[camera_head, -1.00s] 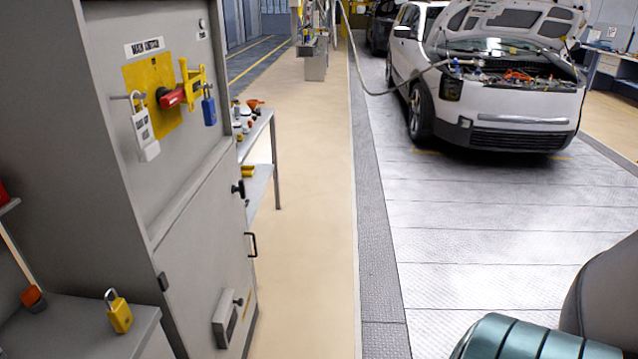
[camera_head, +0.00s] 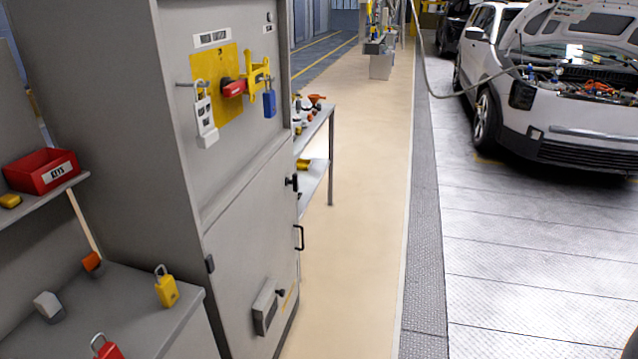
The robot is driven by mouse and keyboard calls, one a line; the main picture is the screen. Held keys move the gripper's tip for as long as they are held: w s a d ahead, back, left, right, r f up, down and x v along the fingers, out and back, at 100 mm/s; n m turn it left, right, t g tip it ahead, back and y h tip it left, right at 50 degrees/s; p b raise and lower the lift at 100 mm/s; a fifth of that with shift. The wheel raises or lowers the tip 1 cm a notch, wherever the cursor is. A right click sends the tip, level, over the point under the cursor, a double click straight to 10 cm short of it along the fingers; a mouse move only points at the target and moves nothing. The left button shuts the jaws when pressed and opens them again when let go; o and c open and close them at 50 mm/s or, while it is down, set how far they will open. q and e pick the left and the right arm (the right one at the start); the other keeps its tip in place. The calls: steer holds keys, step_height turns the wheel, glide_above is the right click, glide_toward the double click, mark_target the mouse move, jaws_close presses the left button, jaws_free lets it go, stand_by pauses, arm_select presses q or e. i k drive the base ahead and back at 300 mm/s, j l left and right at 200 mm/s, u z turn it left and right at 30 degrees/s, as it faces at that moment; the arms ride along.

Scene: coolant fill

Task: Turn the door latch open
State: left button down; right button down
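The grey cabinet (camera_head: 245,215) stands left of centre with its lower door closed. A small black latch knob (camera_head: 291,182) sits near the door's upper right edge. A black pull handle (camera_head: 299,238) is below it on the same edge. The knob is seen nearly edge-on, so its exact turn angle is hard to tell.
Above the door, a red switch handle (camera_head: 233,88) on a yellow plate has a white lock (camera_head: 205,122) and a blue padlock (camera_head: 269,103) beside it. A bench with padlocks and a red KEYS bin (camera_head: 40,172) is left. The beige aisle (camera_head: 360,200) is clear.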

mark_target(294, 181)
steer(key=i+l+z, duration=0.35)
steer(key=i+z, duration=0.2)
steer(key=i, duration=0.15)
steer(key=i+l+z, duration=0.1)
steer(key=i+z, duration=0.3)
steer(key=i, duration=1)
steer(key=i+l+u, duration=0.1)
steer(key=i+u, duration=0.25)
steer(key=i, duration=0.15)
steer(key=i+l+u, duration=0.35)
steer(key=i, duration=0.15)
steer(key=i+l+u, duration=0.15)
steer(key=u, duration=0.25)
steer(key=i+l+u, duration=0.25)
steer(key=u, duration=0.15)
steer(key=i+l+u, duration=0.2)
steer(key=u, duration=0.2)
steer(key=i+l+u, duration=0.15)
steer(key=l+u, duration=0.5)
steer(key=l, duration=0.15)
steer(key=i+l+u, duration=0.1)
steer(key=l+u, duration=0.2)
steer(key=l, duration=0.1)
